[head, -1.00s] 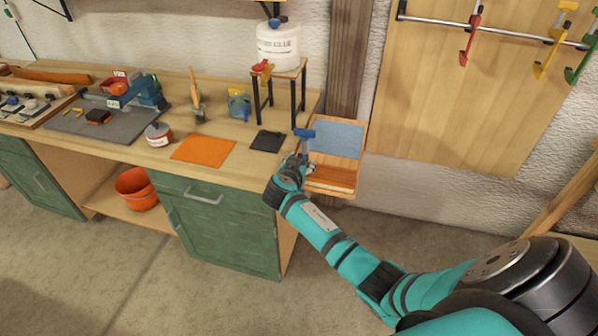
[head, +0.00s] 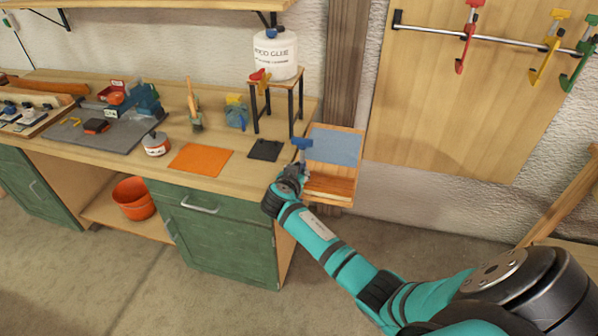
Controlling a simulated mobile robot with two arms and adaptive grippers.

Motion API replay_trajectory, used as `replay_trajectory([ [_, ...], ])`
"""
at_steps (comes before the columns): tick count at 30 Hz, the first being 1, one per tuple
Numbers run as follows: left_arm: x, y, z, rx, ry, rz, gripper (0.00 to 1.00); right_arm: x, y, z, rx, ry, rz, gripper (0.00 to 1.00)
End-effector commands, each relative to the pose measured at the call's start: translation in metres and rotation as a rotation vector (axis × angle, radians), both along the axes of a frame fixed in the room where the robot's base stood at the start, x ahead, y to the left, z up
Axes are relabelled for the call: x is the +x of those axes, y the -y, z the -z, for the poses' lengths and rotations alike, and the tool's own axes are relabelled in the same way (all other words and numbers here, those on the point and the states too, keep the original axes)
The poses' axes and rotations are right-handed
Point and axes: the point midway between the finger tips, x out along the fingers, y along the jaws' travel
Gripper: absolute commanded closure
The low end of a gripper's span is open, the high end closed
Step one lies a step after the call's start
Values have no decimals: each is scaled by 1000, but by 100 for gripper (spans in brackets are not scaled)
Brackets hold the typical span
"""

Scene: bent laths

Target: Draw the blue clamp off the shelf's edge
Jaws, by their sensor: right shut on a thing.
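The blue clamp (head: 302,143) stands at the left edge of the small wooden shelf (head: 330,186), its blue head above the shelf top. Its lower part is hidden by my gripper. My right gripper (head: 301,171) is shut on the clamp from the front. At this size I cannot tell whether the clamp still touches the shelf's edge. My left gripper is not in view.
A grey-blue mat (head: 335,147) lies on the shelf. The workbench (head: 250,178) to the left holds a dark pad (head: 265,150), an orange sheet (head: 201,159) and a small stand (head: 275,84) with a glue tub. Several clamps hang on the rail (head: 430,29).

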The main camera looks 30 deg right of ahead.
Motion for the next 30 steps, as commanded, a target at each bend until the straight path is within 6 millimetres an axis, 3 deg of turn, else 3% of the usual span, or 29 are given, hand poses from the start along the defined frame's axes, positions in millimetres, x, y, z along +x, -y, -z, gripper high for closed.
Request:
replay_trajectory([
  [30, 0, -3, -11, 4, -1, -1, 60, -33, -38, -1, 2, 0, -1, 100],
])
